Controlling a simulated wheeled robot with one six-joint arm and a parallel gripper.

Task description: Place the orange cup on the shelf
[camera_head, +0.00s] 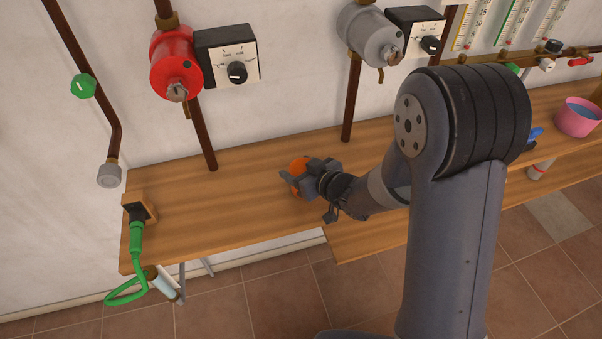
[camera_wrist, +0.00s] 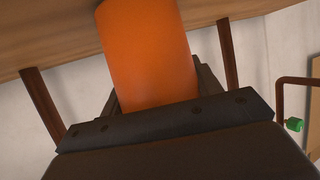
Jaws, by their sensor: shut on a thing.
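The orange cup (camera_head: 299,164) is at my gripper (camera_head: 297,178), at the wooden shelf (camera_head: 230,213) along the wall. My gripper is shut on the cup, and its dark body hides much of the cup in the head view. In the wrist view the orange cup (camera_wrist: 147,55) fills the middle between the fingers. The shelf (camera_wrist: 50,38) shows behind it there as a wooden band. I cannot tell whether the cup touches the shelf.
A black socket with a green plug (camera_head: 137,225) sits at the shelf's left end. Brown pipes, a red pump (camera_head: 175,65) and a grey pump (camera_head: 369,38) are behind. A pink bowl (camera_head: 577,118) stands far right. The shelf left of my gripper is clear.

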